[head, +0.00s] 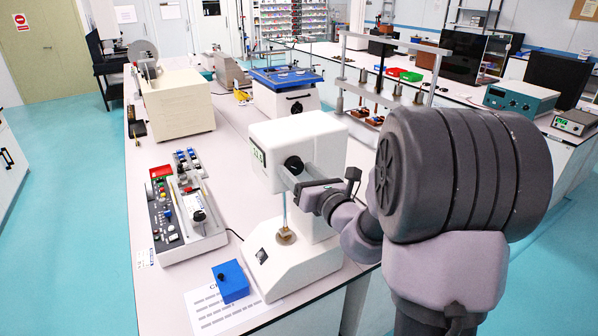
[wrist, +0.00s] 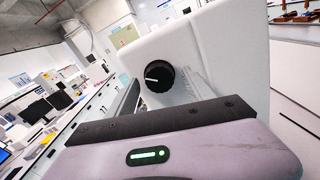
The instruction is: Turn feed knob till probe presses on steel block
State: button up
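The white insertion tester (head: 262,133) stands on the bench, with a small green display on its left face. Its black round feed knob (head: 294,164) is on the front of the head; the wrist view shows the knob (wrist: 159,76) with a white pointer line toward the left. My gripper (head: 291,179) is at the knob, its fingers open on either side of it; I cannot tell whether they touch it. The thin probe (head: 284,208) hangs below the head. Under it sits a small brass-coloured piece (head: 286,237) on the base; the steel block and any gap are too small to make out.
A blue box (head: 231,281) with a black knob stands on a printed sheet (head: 208,314) in front of the tester. A control panel (head: 181,212) with switches lies to the left. A beige machine (head: 178,103) and a blue-topped device (head: 285,88) stand behind.

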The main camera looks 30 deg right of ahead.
jog(key=s+b, duration=0.9)
jog(key=s, duration=0.8)
jog(key=shift+s+d+b, duration=0.2)
jog(key=shift+d+b, duration=0.1)
jog(key=shift+b, duration=0.05)
jog(key=shift+a, duration=0.1)
